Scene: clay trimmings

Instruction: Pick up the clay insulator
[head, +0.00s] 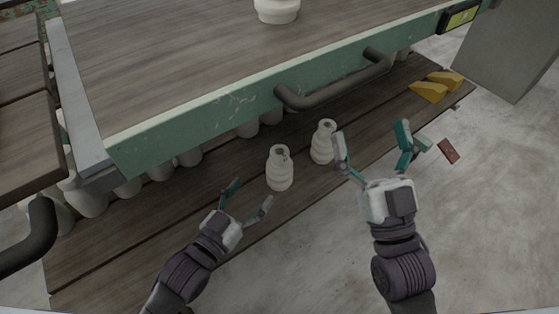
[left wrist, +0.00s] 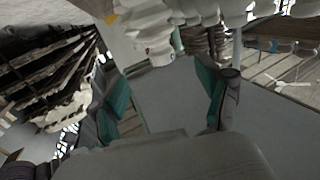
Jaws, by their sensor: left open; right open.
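Two pale ribbed clay insulators stand upright on the lower wooden shelf. The nearer insulator (head: 279,170) is just ahead of my left gripper (head: 251,192). That gripper is open and empty, with a visible gap to the insulator. The other insulator (head: 322,144) stands to the right, close to the left finger of my right gripper (head: 371,138), which is open and empty; I cannot tell whether they touch. In the left wrist view, pale ribbed clay (left wrist: 148,38) shows beyond the open fingers of my left gripper (left wrist: 172,84).
A green-edged workbench top (head: 190,128) with a dark handle (head: 335,90) overhangs the shelf (head: 120,248). Several pale pieces (head: 158,168) stand beneath it. Another pale piece (head: 277,10) is on top. Yellow wedges (head: 428,92) lie at the shelf's right end.

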